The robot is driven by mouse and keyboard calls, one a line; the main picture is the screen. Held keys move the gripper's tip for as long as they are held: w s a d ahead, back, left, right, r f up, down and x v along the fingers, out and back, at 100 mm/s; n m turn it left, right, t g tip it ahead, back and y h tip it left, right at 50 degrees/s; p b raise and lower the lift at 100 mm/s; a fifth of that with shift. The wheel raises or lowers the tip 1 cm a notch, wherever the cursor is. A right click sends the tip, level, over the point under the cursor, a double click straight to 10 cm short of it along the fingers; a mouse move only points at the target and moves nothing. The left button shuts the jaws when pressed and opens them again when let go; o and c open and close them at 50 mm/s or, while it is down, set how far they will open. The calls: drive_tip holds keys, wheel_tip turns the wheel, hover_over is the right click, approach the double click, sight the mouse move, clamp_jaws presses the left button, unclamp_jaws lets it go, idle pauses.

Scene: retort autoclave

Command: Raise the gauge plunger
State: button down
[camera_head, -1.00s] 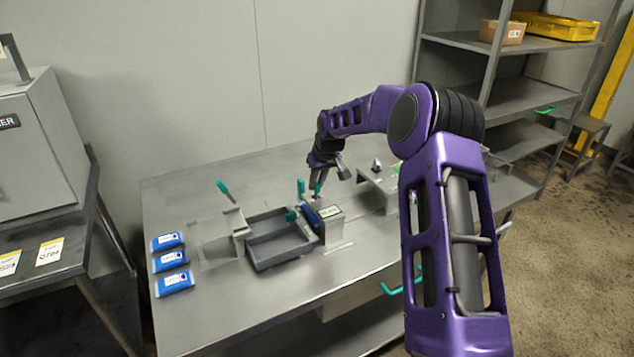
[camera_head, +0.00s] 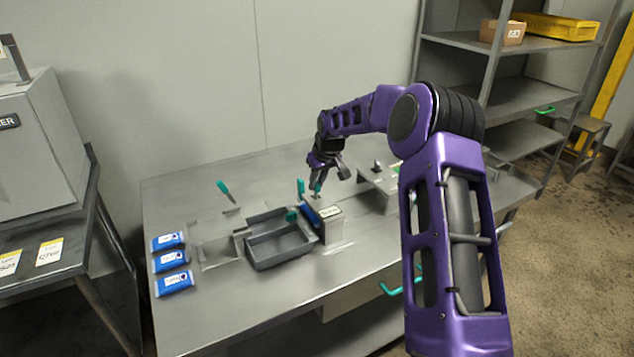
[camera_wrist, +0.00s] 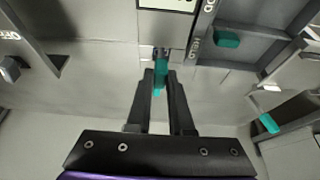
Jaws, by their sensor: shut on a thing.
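The gauge (camera_head: 333,232) is a grey block with a white label on the table. Its label and body also show at the top of the wrist view (camera_wrist: 162,28). A small teal grip (camera_wrist: 160,72), which seems to be the gauge plunger, stands behind the block. My gripper (camera_wrist: 161,76) is shut on this teal grip, with one dark finger on each side. In the head view my gripper (camera_head: 319,183) points down behind the gauge. The lower end of the plunger is hard to make out.
A grey open tray (camera_head: 280,262) lies left of the gauge. Several blue packets (camera_head: 172,262) lie at the table's left. Other teal handles stand near the gauge (camera_head: 300,187) and at the back left (camera_head: 224,188). A small grey stand (camera_head: 378,185) is to the right.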

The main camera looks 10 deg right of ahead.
drive_tip(key=shift+r, duration=0.1)
idle(0.3)
drive_tip(key=shift+r+p, duration=0.5)
drive_tip(key=shift+r, duration=0.4)
drive_tip(key=shift+w, duration=0.1)
drive_tip(key=c, duration=0.8)
unclamp_jaws()
drive_tip(key=v, duration=1.7)
drive_tip(key=shift+s, duration=0.2)
drive_tip(key=shift+r, duration=0.15)
